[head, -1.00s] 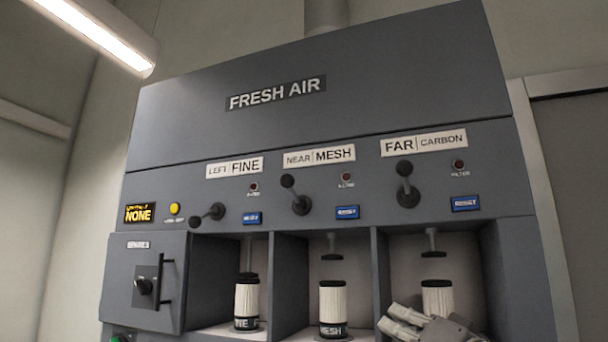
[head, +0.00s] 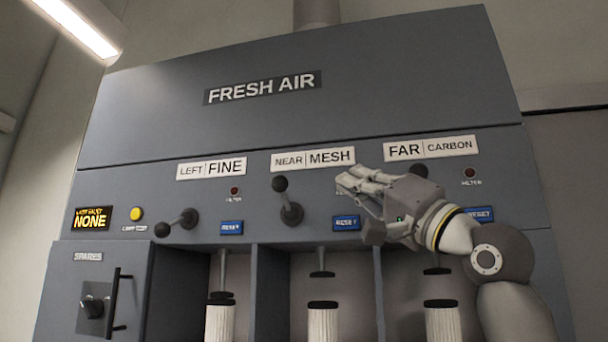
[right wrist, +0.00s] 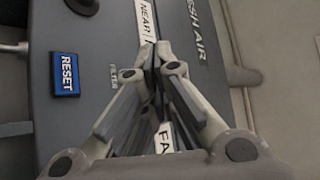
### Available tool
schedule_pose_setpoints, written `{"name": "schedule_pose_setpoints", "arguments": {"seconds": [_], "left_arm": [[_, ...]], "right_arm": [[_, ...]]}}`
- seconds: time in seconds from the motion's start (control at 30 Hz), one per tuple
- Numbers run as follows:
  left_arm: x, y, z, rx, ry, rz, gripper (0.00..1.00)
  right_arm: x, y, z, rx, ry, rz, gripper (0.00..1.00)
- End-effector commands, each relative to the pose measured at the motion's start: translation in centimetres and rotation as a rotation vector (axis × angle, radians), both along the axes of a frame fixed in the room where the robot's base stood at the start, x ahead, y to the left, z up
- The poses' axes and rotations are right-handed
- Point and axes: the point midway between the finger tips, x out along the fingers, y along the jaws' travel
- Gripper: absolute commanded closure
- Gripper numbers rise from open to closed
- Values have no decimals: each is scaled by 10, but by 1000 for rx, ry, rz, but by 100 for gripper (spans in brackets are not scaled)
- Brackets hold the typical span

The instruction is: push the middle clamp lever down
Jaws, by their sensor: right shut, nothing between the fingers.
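The middle clamp lever (head: 290,203) is under the NEAR MESH label, its black knob up and tilted slightly left. In the right wrist view a dark round part of it seems to show at the top edge (right wrist: 85,5). Below, the middle clamp pad (head: 322,274) hangs above a white filter (head: 323,322) with a gap between. My right gripper (head: 346,180) is shut and empty, right of the lever and apart from it, in front of the panel. Its closed fingers show in the right wrist view (right wrist: 153,55). My left gripper is not in view.
The left lever (head: 176,223) points left and down. The far lever (head: 419,170) is mostly hidden behind my right gripper. The middle blue reset button (head: 346,222) is just below the fingers. Bay dividers (head: 254,295) stand beneath the panel.

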Motion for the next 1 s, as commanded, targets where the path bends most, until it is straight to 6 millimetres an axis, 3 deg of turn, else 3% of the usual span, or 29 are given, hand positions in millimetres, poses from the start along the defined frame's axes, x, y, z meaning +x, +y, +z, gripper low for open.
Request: {"name": "schedule_pose_setpoints", "arguments": {"seconds": [0.1,0.27,0.53,0.83,1.0], "left_arm": [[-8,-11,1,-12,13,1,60],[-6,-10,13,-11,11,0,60],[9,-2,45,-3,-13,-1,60],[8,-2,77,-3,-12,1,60],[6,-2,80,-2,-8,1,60]], "right_arm": [[2,1,1,-1,1,0,100],[10,8,12,-1,3,1,100],[36,29,38,-2,4,1,100],[64,52,63,-3,3,0,100],[57,65,45,-2,2,1,100]]}}
